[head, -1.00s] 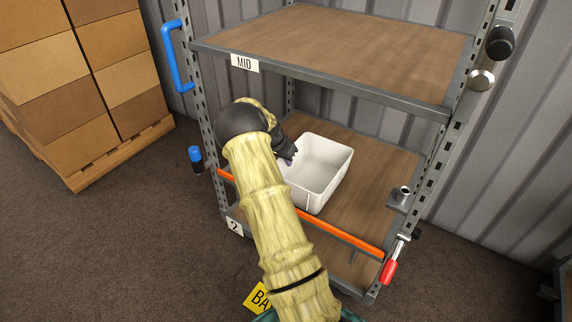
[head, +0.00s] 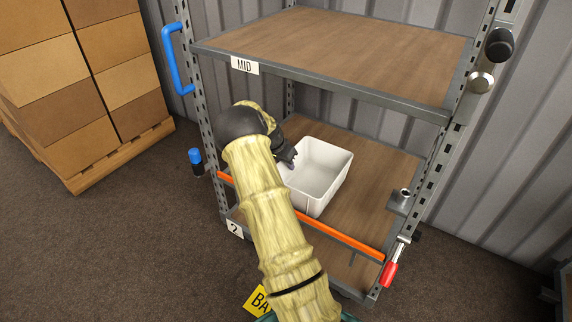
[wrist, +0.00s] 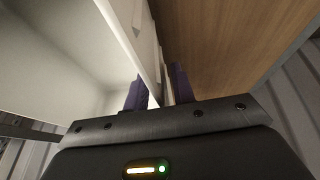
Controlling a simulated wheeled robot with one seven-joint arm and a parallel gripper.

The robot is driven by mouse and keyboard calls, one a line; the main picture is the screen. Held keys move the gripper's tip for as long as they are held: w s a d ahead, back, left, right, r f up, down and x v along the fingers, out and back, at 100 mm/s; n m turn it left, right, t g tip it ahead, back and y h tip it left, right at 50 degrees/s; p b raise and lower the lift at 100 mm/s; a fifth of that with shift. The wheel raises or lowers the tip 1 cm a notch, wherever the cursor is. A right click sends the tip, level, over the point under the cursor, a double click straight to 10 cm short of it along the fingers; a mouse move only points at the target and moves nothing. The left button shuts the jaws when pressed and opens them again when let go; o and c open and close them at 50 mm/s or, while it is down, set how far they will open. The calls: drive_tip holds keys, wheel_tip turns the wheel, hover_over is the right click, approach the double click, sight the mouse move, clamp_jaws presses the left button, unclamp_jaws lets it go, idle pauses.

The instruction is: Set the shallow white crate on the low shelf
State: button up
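The shallow white crate (head: 326,172) is between the shelf boards, over the low shelf (head: 368,212), upright and apparently empty. I cannot tell whether its base touches the board or hangs just above it. My gripper (head: 290,158) is at the crate's left wall. In the wrist view my gripper (wrist: 158,92) has one purple finger on each side of the wall of the crate (wrist: 60,60) and appears shut on it. My arm hides part of the low shelf's front left.
The shelf marked MID (head: 340,50) hangs over the low shelf. An orange bar (head: 340,238) runs along the low shelf's front, with a red-handled lever (head: 389,272) at its right. Bare board lies right of the crate. Stacked boxes (head: 85,75) stand at left.

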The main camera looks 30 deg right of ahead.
drive_tip(key=p+v, duration=0.3)
drive_tip(key=v, duration=0.8)
drive_tip(key=shift+r, duration=0.3)
drive_tip(key=shift+a, duration=0.15)
drive_tip(key=s+a+r+n+t+y, duration=0.1)
drive_tip(key=s+a+n, duration=0.5)
drive_tip(key=s+a, duration=0.7)
drive_tip(key=s+a+r+n+y, duration=0.3)
drive_tip(key=s+a+r+n, duration=0.2)
drive_tip(key=s+a, duration=0.8)
drive_tip(key=shift+s+a+r+n+t+y, duration=0.2)
drive_tip(key=shift+r+n+t+y, duration=0.15)
drive_tip(key=shift+n, duration=0.75)
drive_tip(key=shift+d+f, duration=0.1)
